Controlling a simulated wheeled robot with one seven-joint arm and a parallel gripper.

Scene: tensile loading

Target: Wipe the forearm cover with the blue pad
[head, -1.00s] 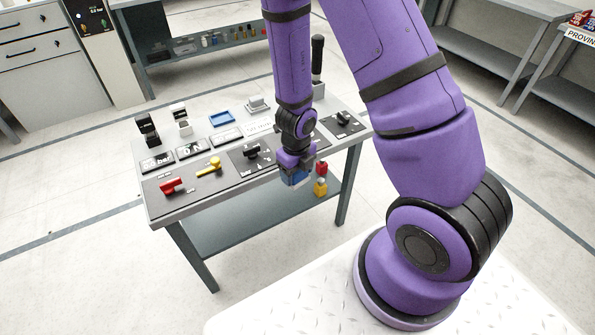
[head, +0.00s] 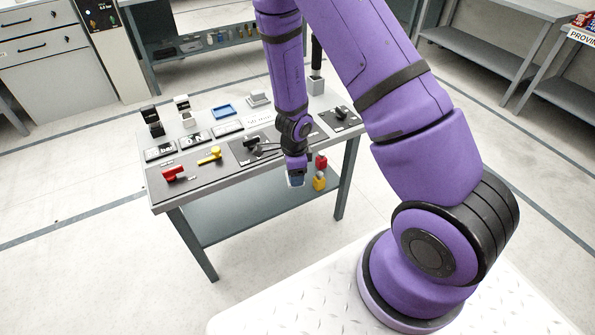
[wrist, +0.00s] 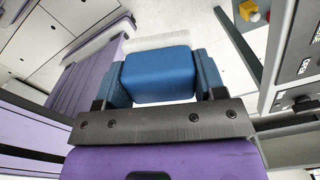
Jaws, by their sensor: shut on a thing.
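My gripper (head: 296,178) hangs in front of the table's front edge, pointing down. In the wrist view it is shut on the blue pad (wrist: 160,75), which sits between the two blue fingers. A pale, rough strip shows along the pad's far side. The purple forearm cover (head: 289,78) is the casing of my own arm above the wrist in the head view. The pad is well below it and apart from it. Purple casing of mine also shows at the left of the wrist view; I cannot tell which link it is.
The table (head: 180,207) carries a red handle (head: 174,174), a yellow handle (head: 210,156), a blue tray (head: 223,111) and black fixtures. A red and yellow item (head: 320,181) is close to the right of my gripper. Open floor lies left of the table.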

